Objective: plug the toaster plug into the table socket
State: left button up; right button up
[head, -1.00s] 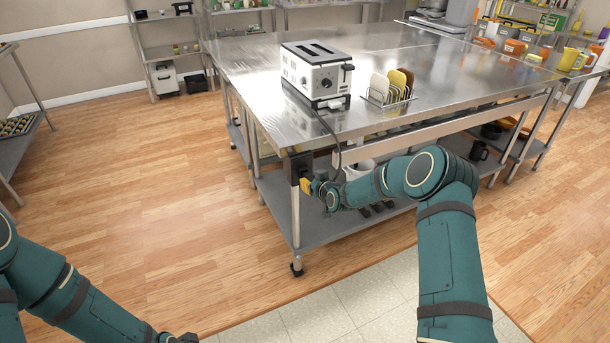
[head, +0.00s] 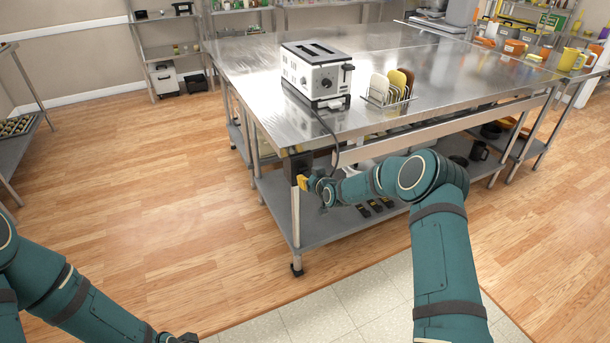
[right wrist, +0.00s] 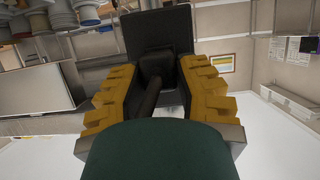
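The white toaster (head: 314,75) stands on the steel table (head: 240,68). Its black cord (head: 325,122) runs over the table's front edge and down towards my right gripper. The black table socket (head: 293,163) is fixed at the table's near corner, by the leg. My right gripper (head: 303,182) is right at the socket's face. In the right wrist view its yellow fingers (right wrist: 157,84) are closed about the dark plug (right wrist: 155,66), with the cord trailing back between them. The socket (right wrist: 160,25) is straight behind the plug; whether the prongs are inside is hidden. My left gripper (head: 180,339) shows only partly at the bottom edge.
A rack of coloured slices (head: 389,88) stands on the table right of the toaster. The lower shelf (head: 325,226) holds several small dark items under my right forearm. The wooden floor to the left is clear.

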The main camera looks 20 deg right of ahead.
jog(key=shift+o, duration=1.3)
jog(key=v, duration=1.2)
jog(key=shift+d, duration=0.1)
jog(key=s+a+f+m+g+y, duration=0.2)
jog(key=s+a+f+g, duration=0.4)
jog(key=s+a+f, duration=0.65)
jog(key=s+a+f+g, duration=0.1)
jog(key=s+a+g, duration=0.1)
jog(key=s, duration=0.8)
jog(key=s+a+f+m+g, duration=0.1)
jog(key=s+a+g, duration=0.2)
jog(key=s, duration=0.7)
jog(key=shift+a+f+g, duration=0.3)
jog(key=shift+a, duration=0.2)
